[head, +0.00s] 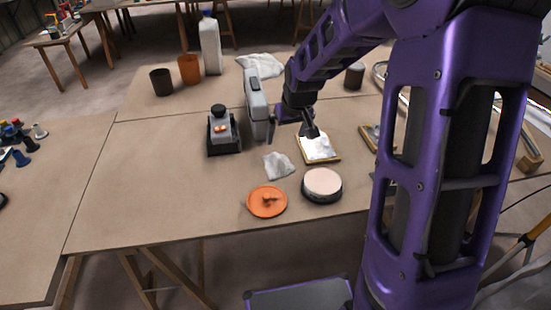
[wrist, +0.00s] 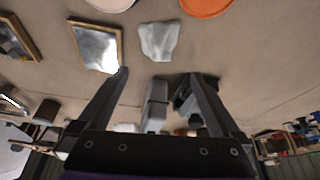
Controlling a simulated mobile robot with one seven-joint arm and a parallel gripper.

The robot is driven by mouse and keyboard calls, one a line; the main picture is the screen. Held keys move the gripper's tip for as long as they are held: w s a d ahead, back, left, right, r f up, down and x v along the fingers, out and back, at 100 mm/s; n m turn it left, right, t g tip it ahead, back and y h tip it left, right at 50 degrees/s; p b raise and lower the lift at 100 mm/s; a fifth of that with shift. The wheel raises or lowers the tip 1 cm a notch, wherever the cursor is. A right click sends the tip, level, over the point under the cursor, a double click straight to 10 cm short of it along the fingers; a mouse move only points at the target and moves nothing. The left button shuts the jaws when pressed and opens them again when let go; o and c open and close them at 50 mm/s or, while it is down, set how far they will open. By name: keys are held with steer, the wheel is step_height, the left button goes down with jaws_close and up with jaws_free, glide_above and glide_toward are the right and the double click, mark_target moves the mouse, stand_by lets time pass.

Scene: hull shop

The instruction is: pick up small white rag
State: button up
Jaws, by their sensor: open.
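The small white rag (head: 278,165) lies crumpled on the brown worktable, behind the orange lid in the head view. In the wrist view the rag (wrist: 159,41) lies beyond my fingertips, near the top middle. My gripper (head: 293,132) is open and empty, above the table and a little behind the rag. The rag is fully visible and apart from the fingers.
Near the rag are an orange lid (head: 267,202), a round pale-topped disc (head: 322,184) and a wooden-framed panel (head: 318,148). A grey upright box (head: 256,103) and a dark device (head: 222,131) stand behind. A larger white cloth (head: 261,65) lies farther back.

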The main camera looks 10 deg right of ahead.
steer(key=b, duration=0.1)
glide_toward(279, 158)
steer(key=x, duration=0.5)
steer(key=shift+s+a+f, duration=0.15)
steer(key=shift+s, duration=0.05)
steer(key=shift+w+b+x, duration=0.15)
steer(key=shift+b+x, duration=0.1)
steer(key=shift+x, duration=1.2)
steer(key=shift+w+b+x, duration=0.15)
steer(key=shift+b+x, duration=0.05)
steer(key=shift+x, duration=1.3)
steer(key=c, duration=1.2)
